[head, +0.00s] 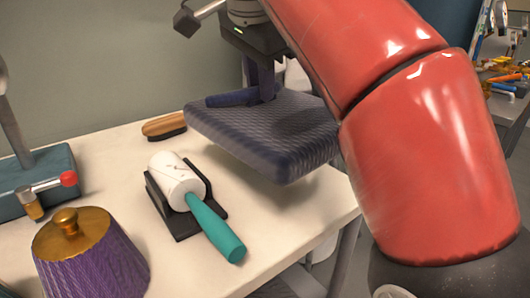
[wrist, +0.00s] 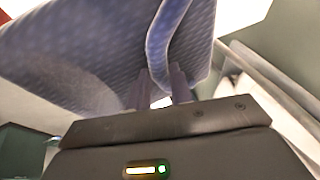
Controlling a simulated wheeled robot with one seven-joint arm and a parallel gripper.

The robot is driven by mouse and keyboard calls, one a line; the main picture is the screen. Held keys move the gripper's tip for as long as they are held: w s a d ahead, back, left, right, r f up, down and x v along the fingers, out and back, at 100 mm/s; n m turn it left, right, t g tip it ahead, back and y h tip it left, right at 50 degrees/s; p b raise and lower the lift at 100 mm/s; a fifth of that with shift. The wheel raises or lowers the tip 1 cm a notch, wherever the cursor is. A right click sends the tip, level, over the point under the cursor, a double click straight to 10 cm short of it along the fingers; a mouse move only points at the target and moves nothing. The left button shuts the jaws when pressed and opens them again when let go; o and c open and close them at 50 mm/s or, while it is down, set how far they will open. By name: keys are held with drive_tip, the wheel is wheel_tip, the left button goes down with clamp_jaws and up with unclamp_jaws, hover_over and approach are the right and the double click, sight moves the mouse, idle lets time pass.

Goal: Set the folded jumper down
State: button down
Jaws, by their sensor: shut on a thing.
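The folded jumper (head: 268,130) is dark blue-grey with a ribbed knit. It hangs tilted above the right part of the white table (head: 285,225), with its near corner lowest. My gripper (head: 262,92) is shut on a raised fold at the jumper's far side and holds it from above. In the wrist view my fingers (wrist: 160,92) pinch the fold, and the jumper (wrist: 85,55) fills much of the upper left. The exact gap between jumper and tabletop is hard to tell.
A lint roller (head: 195,200) with a teal handle lies in a black holder left of the jumper. A wooden brush (head: 164,125) lies behind it. A purple pot with a brass lid (head: 88,250) and a blue-based stand (head: 38,180) are at the left. The table's right edge is near the jumper.

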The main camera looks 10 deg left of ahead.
wheel_tip(320, 180, down, 8)
drive_tip(key=b, duration=0.3)
drive_tip(key=shift+f, duration=0.15)
drive_tip(key=shift+f, duration=0.15)
drive_tip(key=c, duration=1.2)
unclamp_jaws()
drive_tip(key=shift+c, duration=0.2)
